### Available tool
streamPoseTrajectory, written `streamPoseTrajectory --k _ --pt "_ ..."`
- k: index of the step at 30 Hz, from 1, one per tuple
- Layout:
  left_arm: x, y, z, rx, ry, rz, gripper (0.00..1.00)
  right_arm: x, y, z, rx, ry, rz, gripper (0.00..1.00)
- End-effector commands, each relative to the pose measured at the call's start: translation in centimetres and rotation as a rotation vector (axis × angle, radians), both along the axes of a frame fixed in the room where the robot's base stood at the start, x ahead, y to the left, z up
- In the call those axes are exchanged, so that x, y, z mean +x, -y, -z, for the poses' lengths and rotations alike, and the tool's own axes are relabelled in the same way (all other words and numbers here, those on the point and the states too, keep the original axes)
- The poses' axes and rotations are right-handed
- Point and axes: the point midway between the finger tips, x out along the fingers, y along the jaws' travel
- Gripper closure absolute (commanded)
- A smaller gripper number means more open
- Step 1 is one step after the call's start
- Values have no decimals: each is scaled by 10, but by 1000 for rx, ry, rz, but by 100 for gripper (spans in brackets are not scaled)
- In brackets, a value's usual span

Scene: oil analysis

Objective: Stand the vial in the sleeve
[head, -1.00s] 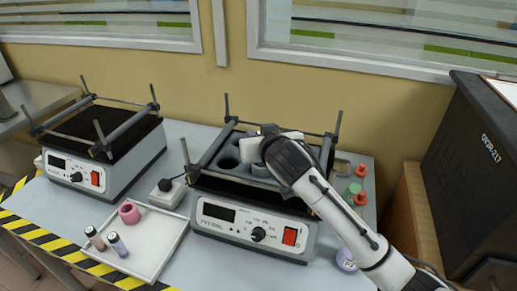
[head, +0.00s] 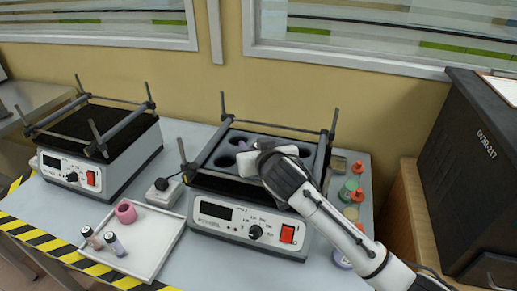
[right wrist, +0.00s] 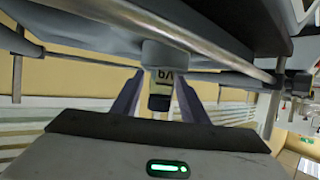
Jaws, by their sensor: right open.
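In the right wrist view, which is upside down, a vial with a black cap (right wrist: 159,103) and a white marked label (right wrist: 161,76) stands in a round grey collar (right wrist: 165,54), apparently the sleeve. Its lower part is hidden in the collar. My right gripper (right wrist: 159,88) is open, with one finger on each side of the vial and gaps visible. In the head view, my right gripper (head: 246,160) is over the holed grey insert (head: 222,160) of the right shaker (head: 245,222) and hides the vial. My left gripper is not in view.
A white tray (head: 150,250) holds a pink ring (head: 125,212) and two small vials (head: 92,238), (head: 115,244). Metal rods and bars (head: 205,155) frame the shaker. A second shaker (head: 100,150) stands left.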

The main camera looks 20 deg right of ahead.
Motion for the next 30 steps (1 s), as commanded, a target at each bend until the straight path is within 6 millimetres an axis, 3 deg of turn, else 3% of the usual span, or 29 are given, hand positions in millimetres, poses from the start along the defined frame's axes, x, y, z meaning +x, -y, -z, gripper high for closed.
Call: streamPoseTrajectory --k 18,30 --pt "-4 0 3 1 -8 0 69 -96 -4 -40 1 1 -1 60" --pt "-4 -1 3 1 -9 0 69 -108 -4 -45 0 0 1 60"
